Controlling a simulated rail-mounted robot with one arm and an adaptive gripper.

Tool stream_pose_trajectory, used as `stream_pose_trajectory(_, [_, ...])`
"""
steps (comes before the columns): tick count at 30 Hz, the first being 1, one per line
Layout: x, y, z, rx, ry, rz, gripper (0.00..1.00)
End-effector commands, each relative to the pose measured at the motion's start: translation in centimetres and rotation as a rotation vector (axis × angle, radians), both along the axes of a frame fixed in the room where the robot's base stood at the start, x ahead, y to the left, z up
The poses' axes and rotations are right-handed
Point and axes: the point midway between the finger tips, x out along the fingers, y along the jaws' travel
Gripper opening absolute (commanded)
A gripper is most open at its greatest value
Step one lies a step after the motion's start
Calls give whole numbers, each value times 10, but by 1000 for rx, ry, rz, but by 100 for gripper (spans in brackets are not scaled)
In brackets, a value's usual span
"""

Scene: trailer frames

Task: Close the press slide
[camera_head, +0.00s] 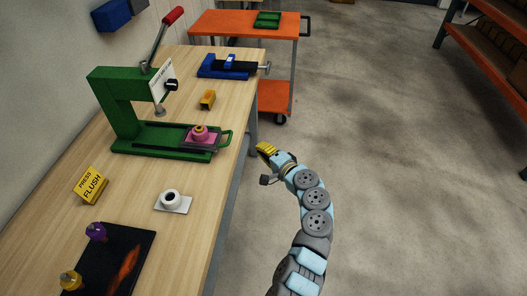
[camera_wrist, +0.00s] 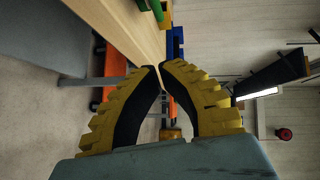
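The green press (camera_head: 125,100) stands on the wooden bench, with a red-tipped lever raised at its top. Its slide (camera_head: 215,152) is drawn out toward the bench's right edge and ends in a green loop handle (camera_head: 227,137). A pink fixture (camera_head: 201,135) with a yellow ring sits on the slide, to the right of the ram. My gripper (camera_head: 262,148) is off the bench's right edge, to the right of the handle and apart from it. In the wrist view my gripper's yellow fingers (camera_wrist: 158,68) meet closely at their tips with nothing between them.
On the bench (camera_head: 145,215) are a blue vise (camera_head: 225,68), a yellow block (camera_head: 208,99), a yellow sign (camera_head: 91,185), a white ring on a plate (camera_head: 172,201) and a black mat (camera_head: 115,262). An orange cart (camera_head: 240,24) stands behind.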

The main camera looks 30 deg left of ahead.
Motion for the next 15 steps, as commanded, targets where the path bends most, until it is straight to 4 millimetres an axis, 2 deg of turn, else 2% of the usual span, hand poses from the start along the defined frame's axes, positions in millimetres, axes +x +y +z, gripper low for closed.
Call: stream_pose_trajectory(15, [18,50,-8,-2,-2,0,0])
